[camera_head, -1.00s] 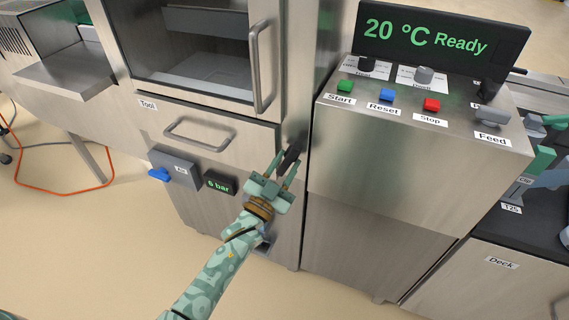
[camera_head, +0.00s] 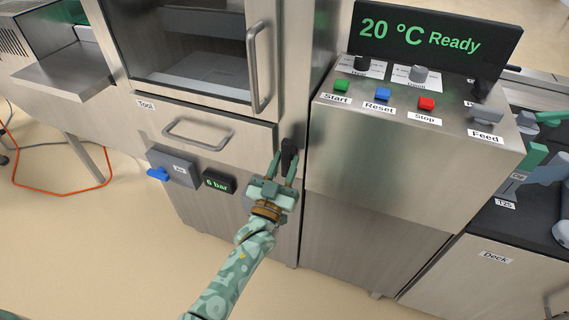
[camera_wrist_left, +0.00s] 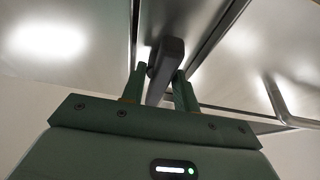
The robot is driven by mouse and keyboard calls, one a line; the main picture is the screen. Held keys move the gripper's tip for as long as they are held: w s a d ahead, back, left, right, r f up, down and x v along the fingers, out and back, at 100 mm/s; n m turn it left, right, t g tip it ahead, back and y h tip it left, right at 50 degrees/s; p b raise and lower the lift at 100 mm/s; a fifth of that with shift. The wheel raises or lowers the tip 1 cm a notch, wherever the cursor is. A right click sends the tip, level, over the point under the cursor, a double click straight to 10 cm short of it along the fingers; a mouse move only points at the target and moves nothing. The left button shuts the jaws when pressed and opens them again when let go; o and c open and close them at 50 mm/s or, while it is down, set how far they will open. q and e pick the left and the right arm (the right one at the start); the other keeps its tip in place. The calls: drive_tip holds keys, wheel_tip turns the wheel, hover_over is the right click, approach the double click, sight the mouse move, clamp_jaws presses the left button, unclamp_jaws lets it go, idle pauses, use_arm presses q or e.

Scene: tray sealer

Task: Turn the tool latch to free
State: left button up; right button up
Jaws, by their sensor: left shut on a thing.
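The tool latch (camera_head: 289,148) is a dark lever on the steel front, just right of the drawer labelled Tool. It stands close to upright in the head view. My left gripper (camera_head: 283,168) comes from below and is shut on the latch, with one finger on each side. In the left wrist view the latch (camera_wrist_left: 170,52) runs between the fingertips (camera_wrist_left: 160,78) as a dark bar. Its lower part is partly hidden by the fingers. My right gripper is not in view.
The tool drawer (camera_head: 220,150) has a bar handle left of the latch. Below it are a blue valve lever (camera_head: 158,174) and a 6 bar display (camera_head: 218,182). A control box (camera_head: 410,135) stands to the right. A door handle (camera_head: 258,70) hangs above.

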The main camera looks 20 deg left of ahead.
use_arm(q)
drive_tip(key=shift+f, duration=0.1)
drive_tip(key=o, duration=0.7)
drive_tip(key=shift+s, duration=0.15)
drive_tip(key=p+v, duration=0.2)
drive_tip(key=v, duration=1.4)
drive_tip(key=shift+f, duration=0.1)
drive_tip(key=shift+s, duration=0.1)
